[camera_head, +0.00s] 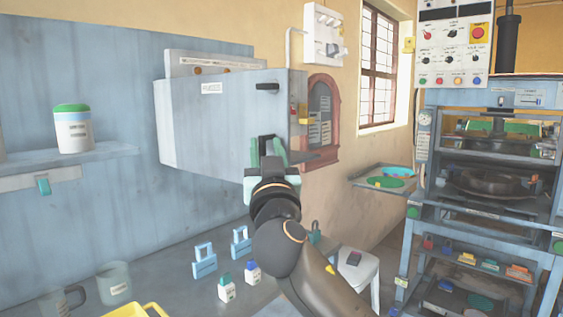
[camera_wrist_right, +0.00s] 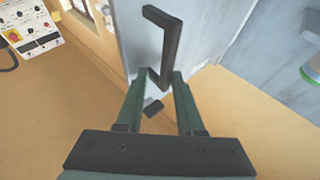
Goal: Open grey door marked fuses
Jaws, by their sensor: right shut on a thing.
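The grey door (camera_head: 225,125) bears a small white label reading FUSES and is on a box on the blue wall panel at upper left of the head view. Its black bar handle (camera_wrist_right: 166,45) shows in the wrist view, with the upper end also visible in the head view (camera_head: 267,86). My right gripper (camera_head: 267,150) is at the door's lower right, its green fingers (camera_wrist_right: 160,82) shut around the lower end of the handle. My left gripper is not in view.
A grey strip with round brownish parts (camera_head: 210,66) shows above the door. A shelf (camera_head: 105,157) with a green-lidded jar (camera_head: 73,128) is to the left. Blue padlocks (camera_head: 204,261) and small bottles stand on the bench below. A press (camera_head: 490,185) stands at right.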

